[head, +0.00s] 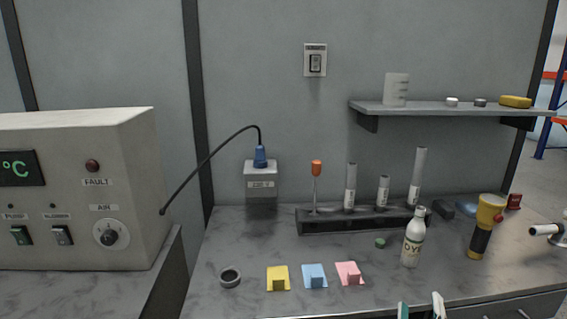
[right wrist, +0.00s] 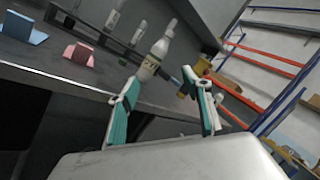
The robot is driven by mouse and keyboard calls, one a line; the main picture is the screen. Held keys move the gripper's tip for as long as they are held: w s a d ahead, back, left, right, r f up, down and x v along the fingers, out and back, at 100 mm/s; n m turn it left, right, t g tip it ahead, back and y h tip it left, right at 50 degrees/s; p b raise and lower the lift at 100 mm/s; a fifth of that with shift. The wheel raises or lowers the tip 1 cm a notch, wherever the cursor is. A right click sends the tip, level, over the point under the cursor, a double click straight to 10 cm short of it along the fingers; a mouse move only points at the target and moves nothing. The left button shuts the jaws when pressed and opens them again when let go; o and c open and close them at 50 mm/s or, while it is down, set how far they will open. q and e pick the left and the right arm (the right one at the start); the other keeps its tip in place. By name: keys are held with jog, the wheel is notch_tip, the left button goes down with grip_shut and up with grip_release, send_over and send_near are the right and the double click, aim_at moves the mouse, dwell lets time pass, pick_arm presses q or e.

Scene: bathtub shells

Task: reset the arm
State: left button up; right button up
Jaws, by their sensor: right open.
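My right gripper (head: 420,311) shows at the bottom edge of the head view, in front of the counter's front edge. Its two green-padded fingers stand apart, and they also show in the right wrist view (right wrist: 163,103). Nothing is between them. The white dye bottle (head: 412,240) stands upright on the counter beyond the fingers; in the right wrist view the bottle (right wrist: 153,58) appears behind the gap between the fingertips, apart from them. My left gripper is not in view.
The counter (head: 220,250) holds yellow (head: 278,279), blue (head: 315,276) and pink (head: 349,274) blocks, a dark ring (head: 230,277), a tube rack (head: 330,226) and a yellow-black flashlight (head: 483,230). A control box (head: 75,190) stands left. A shelf (head: 440,108) hangs above.

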jog(key=s+a+f+n+g+y, duration=0.1)
jog(key=s+a+f+n+y, duration=0.2)
jog(key=a+f+n+y, duration=0.55)
jog(key=s+a+f+n+g+y, duration=0.2)
jog(key=s+f+n, duration=0.3)
jog(key=n, duration=0.9)
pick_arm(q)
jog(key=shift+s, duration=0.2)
pick_arm(e)
jog(key=s+d+f+n+g, duration=0.1)
jog(key=s+f+n+g, duration=0.1)
jog(key=s+f+n, duration=0.3)
jog(key=s+d+f+n+g, duration=0.1)
jog(key=s+f+n+g, duration=0.2)
jog(key=f+n, duration=0.4)
notch_tip(320, 180, down, 4)
jog(key=shift+s+f+n+g+h, duration=0.25)
jog(key=shift+s+n+g+h, duration=0.15)
jog(key=shift+s, duration=0.5)
